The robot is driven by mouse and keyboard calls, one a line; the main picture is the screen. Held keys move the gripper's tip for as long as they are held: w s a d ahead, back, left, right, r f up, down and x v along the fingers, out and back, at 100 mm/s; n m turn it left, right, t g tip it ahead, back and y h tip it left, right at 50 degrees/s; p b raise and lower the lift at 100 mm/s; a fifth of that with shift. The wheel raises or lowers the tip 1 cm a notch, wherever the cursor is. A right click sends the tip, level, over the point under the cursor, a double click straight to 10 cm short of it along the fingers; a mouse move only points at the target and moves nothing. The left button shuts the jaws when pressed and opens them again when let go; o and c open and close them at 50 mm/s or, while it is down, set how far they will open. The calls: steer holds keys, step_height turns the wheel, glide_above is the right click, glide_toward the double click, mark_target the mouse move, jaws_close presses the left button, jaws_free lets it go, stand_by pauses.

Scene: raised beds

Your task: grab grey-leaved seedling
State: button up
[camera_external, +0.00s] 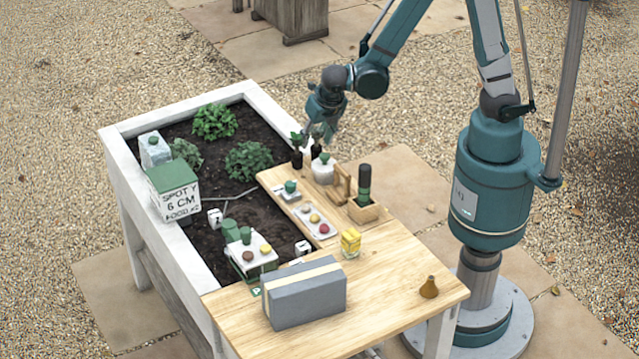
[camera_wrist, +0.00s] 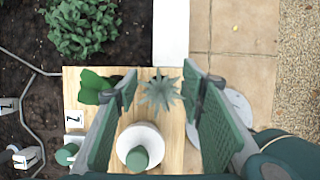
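The grey-leaved seedling (camera_wrist: 160,93) has spiky pale grey-green leaves and shows between my fingers in the wrist view. In the external view it is the right one of two small dark-potted seedlings (camera_external: 317,134) at the far end of the wooden board. My gripper (camera_wrist: 161,80) is open, with one finger on each side of the leaves and no visible contact. In the external view my gripper (camera_external: 321,124) hangs just above this seedling. Its pot is hidden under the leaves in the wrist view. A broad green-leaved seedling (camera_wrist: 92,86) stands just left, outside the left finger.
A white jar with a green knob (camera_external: 323,170) stands close to the seedlings. A wooden caddy (camera_external: 365,210), a tray of coloured discs (camera_external: 314,222) and a yellow box (camera_external: 350,243) are farther along the board. Leafy plants (camera_external: 248,160) grow in the soil bed.

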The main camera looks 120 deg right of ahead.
mark_target(314, 149)
steer(key=shift+b+x, duration=0.6)
steer(key=shift+x, duration=1.65)
steer(key=shift+c, duration=0.4)
steer(key=c, duration=0.7)
